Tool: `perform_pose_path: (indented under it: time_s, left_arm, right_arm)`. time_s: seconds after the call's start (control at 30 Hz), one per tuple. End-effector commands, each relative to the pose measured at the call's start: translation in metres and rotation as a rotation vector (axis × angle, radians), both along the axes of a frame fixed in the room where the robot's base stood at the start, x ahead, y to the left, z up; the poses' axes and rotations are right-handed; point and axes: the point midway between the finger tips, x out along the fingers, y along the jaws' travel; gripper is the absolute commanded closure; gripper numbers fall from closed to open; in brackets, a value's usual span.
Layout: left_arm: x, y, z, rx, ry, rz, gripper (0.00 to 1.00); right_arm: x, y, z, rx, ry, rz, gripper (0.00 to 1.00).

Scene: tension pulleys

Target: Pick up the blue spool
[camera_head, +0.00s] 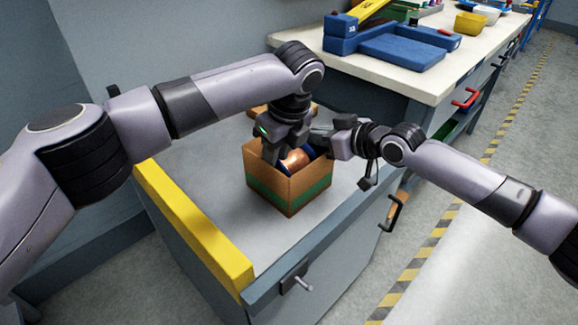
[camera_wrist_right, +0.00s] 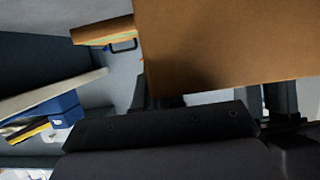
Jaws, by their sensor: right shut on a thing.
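A brown cardboard box (camera_head: 268,191) with a green band stands open on the grey cabinet top. Inside it lies a spool (camera_head: 297,160) with a copper-coloured winding and a dark blue rim, partly hidden by my left gripper and the box wall. My left gripper (camera_head: 272,156) points down into the box at its left side, close to the spool; its finger gap is not clear. My right gripper (camera_head: 318,142) is at the box's upper right edge, shut on the box's cardboard. In the right wrist view the cardboard (camera_wrist_right: 230,45) fills the space above the fingers.
The cabinet top (camera_head: 225,195) is clear around the box, with a yellow edge bar (camera_head: 195,225) on its left. Behind stands a workbench (camera_head: 400,80) with blue blocks (camera_head: 400,52) and a yellow bin (camera_head: 470,24). A wall is at the left.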

Motion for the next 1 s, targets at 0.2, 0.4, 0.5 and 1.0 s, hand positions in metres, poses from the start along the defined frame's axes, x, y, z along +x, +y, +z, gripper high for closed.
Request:
perform_pose_path:
  time_s: [0.2,0.4,0.5,1.0]
  left_arm:
    - [0.0004,0.0003,-0.0014,-0.001,0.000,0.000,0.77]
    - [0.0005,0.0003,-0.0010,-0.001,-0.001,0.000,1.00]
    - [0.0006,0.0003,-0.0007,-0.002,-0.002,0.000,1.00]
    - [0.0009,0.0001,0.0004,-0.002,-0.004,0.000,1.00]
  right_arm:
    - [0.0003,0.0001,0.0010,0.001,-0.001,0.000,1.00]
    - [0.0003,0.0001,0.0010,0.001,-0.001,0.000,1.00]
    - [0.0002,0.0002,0.0010,0.001,-0.001,0.000,1.00]
    - [0.0000,0.0003,0.0006,0.001,-0.001,0.000,1.00]
